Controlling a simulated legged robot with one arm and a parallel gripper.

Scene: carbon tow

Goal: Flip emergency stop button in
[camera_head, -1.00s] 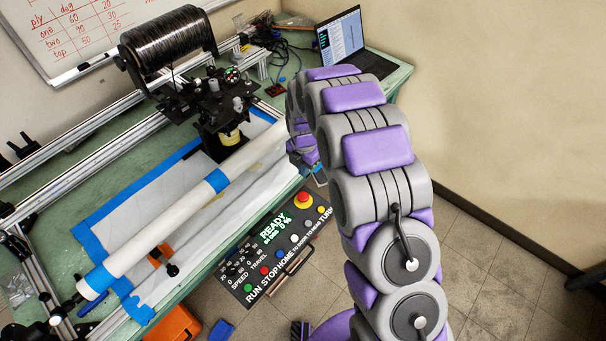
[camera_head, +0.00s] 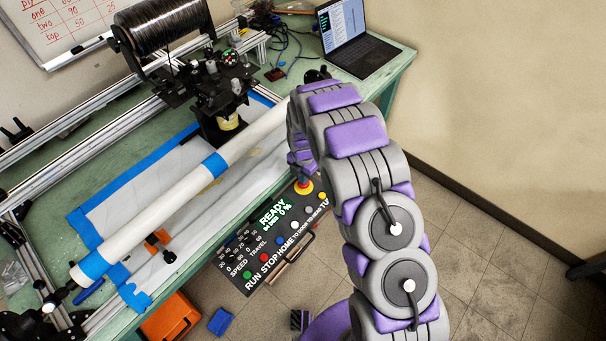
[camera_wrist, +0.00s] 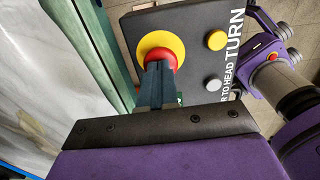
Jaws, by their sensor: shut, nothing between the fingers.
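The emergency stop button is a red mushroom cap with a yellow ring (camera_wrist: 165,40) at the top middle of the wrist view. It sits on a dark control panel (camera_wrist: 195,20). In the head view its yellow ring (camera_head: 304,190) shows at the panel's far corner, with the cap mostly covered by my arm's end. My gripper (camera_wrist: 158,68) is shut and empty. Its dark fingertips overlap the red cap in the wrist view. Whether they touch the cap I cannot tell.
The panel also carries coloured buttons, knobs and a green READY display (camera_head: 272,212). It hangs at the front edge of the green table (camera_head: 200,255). A long white tube (camera_head: 160,215) lies behind it. A laptop (camera_head: 350,40) stands at the back. Orange and blue boxes are on the floor.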

